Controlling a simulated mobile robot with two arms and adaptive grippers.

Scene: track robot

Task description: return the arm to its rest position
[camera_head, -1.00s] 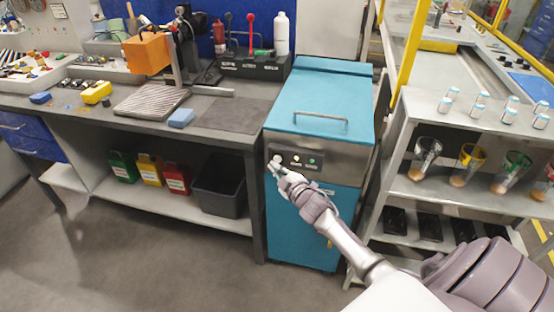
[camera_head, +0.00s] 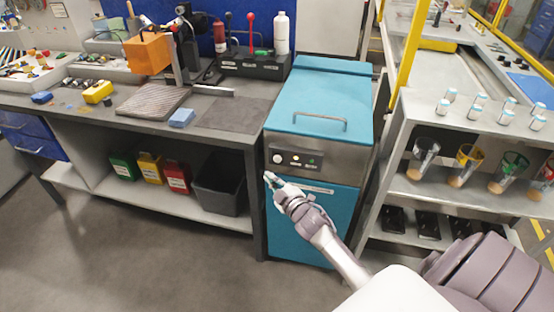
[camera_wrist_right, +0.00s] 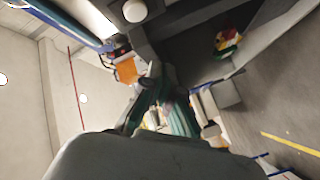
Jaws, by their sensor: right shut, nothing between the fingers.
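My right gripper (camera_head: 268,177) is shut and empty, in front of the blue cabinet machine (camera_head: 318,100). Its tip is just below the control panel (camera_head: 297,162), apart from the white round button (camera_head: 277,158) as far as I can see. My right arm reaches up to it from the lower right. The right wrist view shows the dark finger pads (camera_wrist_right: 165,108) from behind, held together, with the gripper housing filling the bottom. My left gripper is not in view.
A workbench (camera_head: 235,113) stands to the left, with a black bin (camera_head: 222,185) and coloured boxes on its lower shelf. A shelf rack (camera_head: 470,195) with cups and vials stands close on the right. The floor (camera_head: 150,260) at lower left is clear.

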